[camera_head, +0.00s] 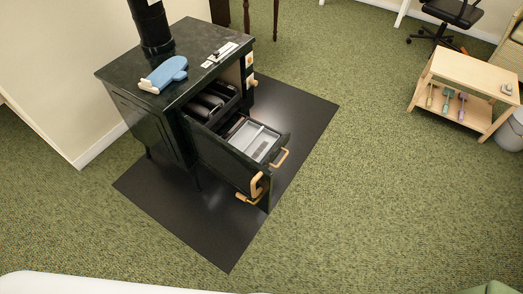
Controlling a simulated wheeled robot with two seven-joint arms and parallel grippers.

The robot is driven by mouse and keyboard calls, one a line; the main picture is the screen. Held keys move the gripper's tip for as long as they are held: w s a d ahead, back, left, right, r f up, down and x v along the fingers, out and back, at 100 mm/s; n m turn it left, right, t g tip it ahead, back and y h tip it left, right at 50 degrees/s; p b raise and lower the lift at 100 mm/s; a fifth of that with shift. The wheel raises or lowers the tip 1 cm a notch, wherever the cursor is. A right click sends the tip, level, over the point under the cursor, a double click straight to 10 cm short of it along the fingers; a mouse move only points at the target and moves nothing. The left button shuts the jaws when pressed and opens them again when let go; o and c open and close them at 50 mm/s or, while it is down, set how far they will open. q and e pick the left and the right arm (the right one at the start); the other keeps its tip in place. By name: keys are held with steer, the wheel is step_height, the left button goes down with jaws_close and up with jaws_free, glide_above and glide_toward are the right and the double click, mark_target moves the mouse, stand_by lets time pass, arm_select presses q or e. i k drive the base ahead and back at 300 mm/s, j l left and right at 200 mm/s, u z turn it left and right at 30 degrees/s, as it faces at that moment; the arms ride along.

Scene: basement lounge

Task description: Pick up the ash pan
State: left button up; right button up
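The ash pan appears to be the light grey, rectangular tray (252,140) with a divider, sitting inside the pulled-out lower drawer (228,154) of a black stove (147,105). The drawer front has a wooden handle (279,158) at its right end. More wooden handles (255,187) show at the drawer's near corner, on what looks like an open door. I cannot tell whether anything lies in the pan. Neither of my grippers is in view.
The stove stands on a black floor mat (212,231). A blue mitt (164,75) lies on the stove top beside the flue pipe (151,27). A wooden shelf unit (468,76) holding tools stands at the right. The green carpet between is clear.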

mark_target(256, 142)
steer(key=i+l+z, duration=0.25)
steer(key=i+l, duration=0.15)
steer(key=i+l+z, duration=0.3)
steer(key=i, duration=0.15)
steer(key=i+l+z, duration=0.25)
steer(key=i, duration=0.25)
steer(key=i+z, duration=0.3)
steer(key=i, duration=0.15)
steer(key=i+u, duration=0.45)
steer(key=i+l+u, duration=0.1)
steer(key=i+u, duration=0.35)
steer(key=i+l+u, duration=0.4)
steer(key=i+j, duration=0.1)
